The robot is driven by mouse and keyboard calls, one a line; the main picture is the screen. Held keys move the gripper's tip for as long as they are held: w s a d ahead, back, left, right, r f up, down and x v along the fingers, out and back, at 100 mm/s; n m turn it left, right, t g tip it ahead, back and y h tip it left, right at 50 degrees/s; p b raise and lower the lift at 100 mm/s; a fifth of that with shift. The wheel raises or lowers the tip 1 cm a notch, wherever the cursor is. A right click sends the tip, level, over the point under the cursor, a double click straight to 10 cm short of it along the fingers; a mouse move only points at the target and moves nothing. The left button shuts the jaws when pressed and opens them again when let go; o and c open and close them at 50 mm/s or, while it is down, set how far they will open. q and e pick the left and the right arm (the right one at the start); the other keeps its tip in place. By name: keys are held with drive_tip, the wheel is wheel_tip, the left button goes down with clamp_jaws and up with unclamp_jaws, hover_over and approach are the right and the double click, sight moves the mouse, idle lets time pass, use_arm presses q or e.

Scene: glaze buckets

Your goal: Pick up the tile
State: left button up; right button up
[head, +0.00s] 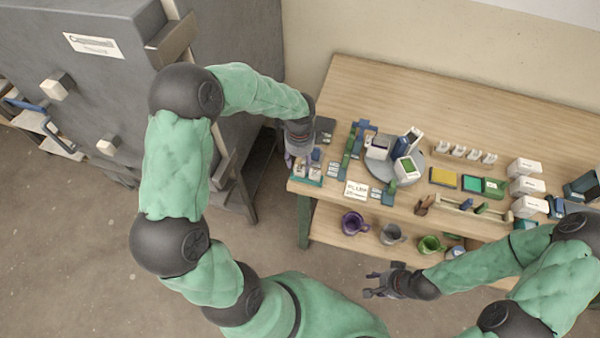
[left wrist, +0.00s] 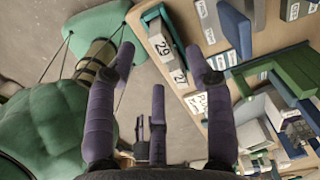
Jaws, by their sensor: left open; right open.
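Small numbered tiles (left wrist: 160,46) stand in a green holder (left wrist: 150,16) near the table's edge in the left wrist view. In the head view, small white-faced pieces (head: 315,173) at the table's left end look like the same group. Which one is the task's tile I cannot tell. My left gripper (head: 302,158) is open over the table's left corner, beside these pieces. Its spread purple fingers (left wrist: 160,72) show in the left wrist view with nothing held between them. My right gripper (head: 375,284) is open and empty, low in front of the table.
The wooden table (head: 350,85) holds a round grey turntable (head: 422,162), colored pads (head: 443,178) and white boxes (head: 525,167). A purple mug (head: 353,222) and other cups stand on the lower shelf. A grey cabinet (head: 110,70) is at left. The table's back strip is clear.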

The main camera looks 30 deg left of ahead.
sight(299, 168)
use_arm(q)
wheel_tip(299, 168, down, 6)
drive_tip(key=shift+s+r+b, duration=0.1)
drive_tip(key=shift+r+b, duration=0.05)
drive_tip(key=shift+b, duration=0.75)
clamp_jaws()
